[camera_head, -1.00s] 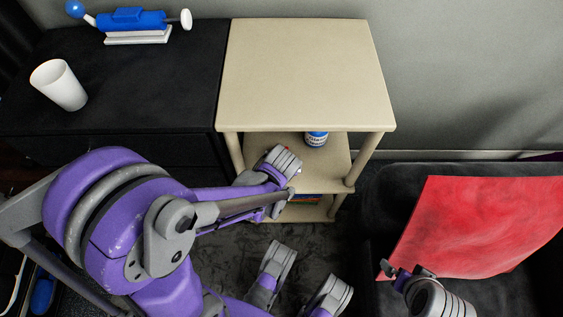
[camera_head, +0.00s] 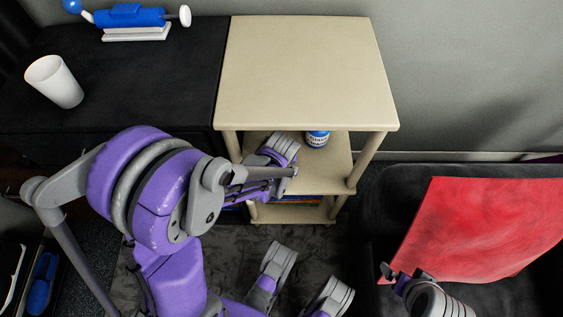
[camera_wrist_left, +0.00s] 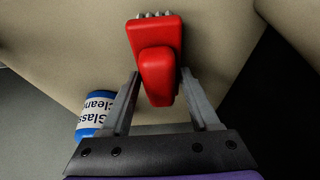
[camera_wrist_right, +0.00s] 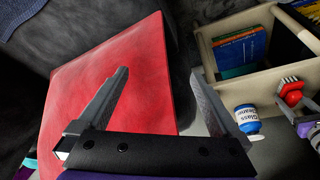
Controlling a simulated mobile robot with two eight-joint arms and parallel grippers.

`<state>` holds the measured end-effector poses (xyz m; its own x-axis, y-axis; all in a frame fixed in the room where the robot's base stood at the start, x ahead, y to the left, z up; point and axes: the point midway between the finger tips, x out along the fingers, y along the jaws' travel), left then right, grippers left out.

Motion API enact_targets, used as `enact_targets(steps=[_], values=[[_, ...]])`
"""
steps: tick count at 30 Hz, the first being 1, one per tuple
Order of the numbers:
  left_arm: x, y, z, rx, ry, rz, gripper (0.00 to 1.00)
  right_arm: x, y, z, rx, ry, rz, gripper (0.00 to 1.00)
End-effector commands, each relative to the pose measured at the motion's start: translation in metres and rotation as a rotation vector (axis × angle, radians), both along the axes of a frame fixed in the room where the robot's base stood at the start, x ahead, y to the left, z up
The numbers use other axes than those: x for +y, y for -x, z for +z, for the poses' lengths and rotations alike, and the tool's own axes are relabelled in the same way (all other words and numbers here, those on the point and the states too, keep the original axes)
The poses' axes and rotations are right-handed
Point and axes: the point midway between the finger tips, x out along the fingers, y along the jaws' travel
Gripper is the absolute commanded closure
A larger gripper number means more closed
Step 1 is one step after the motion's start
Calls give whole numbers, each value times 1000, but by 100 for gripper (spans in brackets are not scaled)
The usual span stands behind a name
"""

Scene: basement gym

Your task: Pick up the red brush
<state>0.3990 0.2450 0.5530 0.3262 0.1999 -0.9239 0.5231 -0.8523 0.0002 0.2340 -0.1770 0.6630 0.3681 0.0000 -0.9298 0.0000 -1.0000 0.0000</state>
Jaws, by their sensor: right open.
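The red brush (camera_wrist_left: 158,75), with pale bristles at its far end, is between the fingers of my left gripper (camera_wrist_left: 160,85) in the left wrist view. Both fingertips meet the sides of its handle. The brush also shows in the right wrist view (camera_wrist_right: 291,93), on or just above the shelf; I cannot tell which. In the head view my left gripper (camera_head: 280,150) reaches under the top board of the beige shelf unit (camera_head: 305,75), and the arm hides the brush. My right gripper (camera_wrist_right: 160,75) is open and empty above the red cloth.
A Glass Cleaner bottle (camera_wrist_left: 94,115) stands close to the left gripper on the middle shelf (camera_head: 325,165). Books (camera_wrist_right: 240,50) are on the lower shelf. A white cup (camera_head: 54,82) stands on the black cabinet (camera_head: 130,80). A red cloth (camera_head: 480,225) lies at right.

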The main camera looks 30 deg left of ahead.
Motion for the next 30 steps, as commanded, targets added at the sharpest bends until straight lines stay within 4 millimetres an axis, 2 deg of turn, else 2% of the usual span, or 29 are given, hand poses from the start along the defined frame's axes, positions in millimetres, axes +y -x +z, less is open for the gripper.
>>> enact_targets(steps=[1, 6, 9, 20, 27, 30], values=[[0, 0, 0, 0, 0, 0, 55, 0, 0, 0, 0, 0, 0, 0], [0, 0, 0, 0, 0, 0, 85, 0, 0, 0, 0, 0, 0, 0], [0, 0, 0, 0, 0, 0, 100, 0, 0, 0, 0, 0, 0, 0], [0, 0, 7, 0, 0, 0, 100, 0, 1, 4, -1, 0, 0, 0], [0, 0, 38, -1, -1, 0, 100, 0, 3, 20, -5, 0, 0, 0], [-10, 16, 37, 0, -1, -4, 100, 0, 3, 21, -5, 0, 0, 0]])
